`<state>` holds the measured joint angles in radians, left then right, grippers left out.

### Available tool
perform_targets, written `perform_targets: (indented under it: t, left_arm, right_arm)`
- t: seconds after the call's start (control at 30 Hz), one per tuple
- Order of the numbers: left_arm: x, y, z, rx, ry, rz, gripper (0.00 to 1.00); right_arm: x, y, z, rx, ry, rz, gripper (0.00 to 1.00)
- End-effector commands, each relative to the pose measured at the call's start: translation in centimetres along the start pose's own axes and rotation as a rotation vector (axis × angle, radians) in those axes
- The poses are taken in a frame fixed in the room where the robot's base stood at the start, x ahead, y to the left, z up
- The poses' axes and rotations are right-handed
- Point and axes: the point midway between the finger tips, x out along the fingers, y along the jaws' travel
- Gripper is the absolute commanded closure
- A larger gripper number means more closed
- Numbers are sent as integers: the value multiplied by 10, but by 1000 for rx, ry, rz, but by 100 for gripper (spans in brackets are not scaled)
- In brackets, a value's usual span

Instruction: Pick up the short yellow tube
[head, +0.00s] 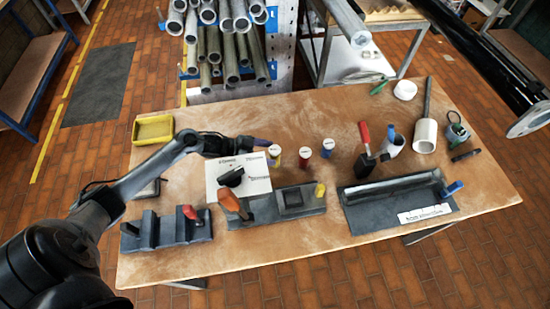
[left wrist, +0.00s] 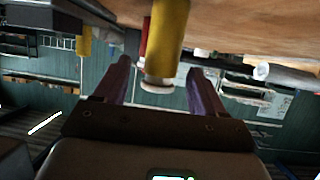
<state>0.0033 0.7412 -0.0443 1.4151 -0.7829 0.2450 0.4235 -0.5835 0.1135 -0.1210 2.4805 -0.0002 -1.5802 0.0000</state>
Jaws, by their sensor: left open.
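The short yellow tube (head: 274,160) stands upright on the wooden table (head: 230,255), with a white cap on top. My left gripper (head: 264,144) is open at its upper left, close to the cap. In the left wrist view the yellow tube (left wrist: 168,30) shows large, its white end between the two purple fingers of my left gripper (left wrist: 157,75). There is space on both sides, and neither finger visibly touches it. My right gripper is not in view.
A red tube (head: 304,156) and a blue tube (head: 328,147) stand right of the yellow one. In front are dark fixtures (head: 290,206) with orange and yellow handles. A yellow bin (head: 153,129) sits at left.

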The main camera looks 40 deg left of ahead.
Motion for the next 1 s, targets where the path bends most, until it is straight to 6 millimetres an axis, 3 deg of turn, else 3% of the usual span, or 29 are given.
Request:
perform_targets:
  t: [0.4, 0.73, 0.77, 1.0]
  left_arm:
    - [45, -1, 2, 1, 2, -1, 30]
    - [51, -1, 2, 1, 0, -1, 30]
    - [51, -1, 2, 1, 0, -1, 31]
    - [51, -1, 2, 1, 0, -1, 68]
  right_arm:
    - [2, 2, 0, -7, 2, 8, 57]
    - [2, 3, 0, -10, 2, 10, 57]
    - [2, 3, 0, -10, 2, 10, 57]
    - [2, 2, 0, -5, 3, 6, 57]
